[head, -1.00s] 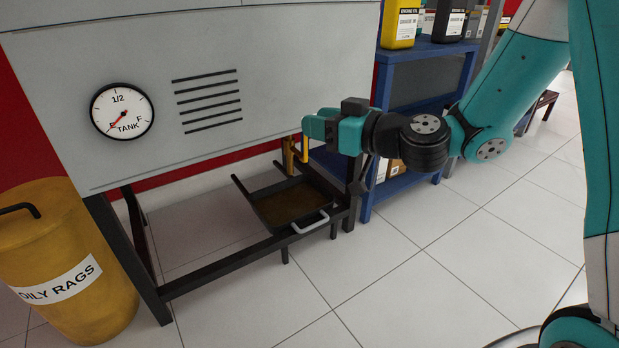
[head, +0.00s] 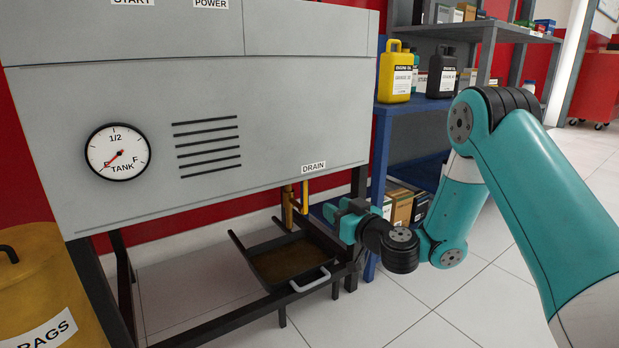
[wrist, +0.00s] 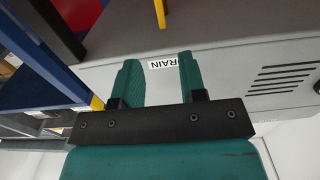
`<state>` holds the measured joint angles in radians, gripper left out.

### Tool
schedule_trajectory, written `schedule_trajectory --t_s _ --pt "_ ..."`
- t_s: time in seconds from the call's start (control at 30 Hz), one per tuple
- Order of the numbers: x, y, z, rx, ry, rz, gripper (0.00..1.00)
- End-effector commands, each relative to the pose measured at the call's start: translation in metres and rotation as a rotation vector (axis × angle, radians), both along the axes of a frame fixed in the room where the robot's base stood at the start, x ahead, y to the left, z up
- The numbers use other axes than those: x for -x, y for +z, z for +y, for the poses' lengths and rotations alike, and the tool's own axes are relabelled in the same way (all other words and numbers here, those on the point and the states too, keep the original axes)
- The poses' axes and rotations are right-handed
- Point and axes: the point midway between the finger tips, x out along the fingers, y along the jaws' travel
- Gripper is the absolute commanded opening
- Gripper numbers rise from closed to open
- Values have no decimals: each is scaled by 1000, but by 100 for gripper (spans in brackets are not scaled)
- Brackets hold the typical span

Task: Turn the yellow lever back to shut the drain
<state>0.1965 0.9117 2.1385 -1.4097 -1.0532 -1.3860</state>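The yellow lever (head: 304,196) hangs about straight down under the grey tank cabinet, below the DRAIN label (head: 313,167). It stands just right of the brass drain pipe (head: 288,205). In the wrist view the lever (wrist: 160,13) shows at the top edge, beyond the fingertips. My gripper (head: 343,218) is to the right of the lever and a little lower, apart from it. In the wrist view my gripper (wrist: 160,75) has its two teal fingers spread with nothing between them. The tank gauge (head: 118,152) has its needle near E.
A black drain tray (head: 240,245) with brown liquid and a pale handle sits under the pipe. A blue shelf (head: 420,105) with bottles and boxes stands close right. A yellow rag bin (head: 35,270) is at left. Floor at front right is clear.

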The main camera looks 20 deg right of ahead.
Motion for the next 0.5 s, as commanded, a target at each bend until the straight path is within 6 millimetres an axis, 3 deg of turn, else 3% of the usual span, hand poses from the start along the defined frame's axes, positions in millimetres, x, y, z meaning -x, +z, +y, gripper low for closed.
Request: schedule_trajectory --t_s 0.03,0.5 --pt "-6 8 3 0 2 1 38" --pt "-30 8 10 -1 1 3 38"
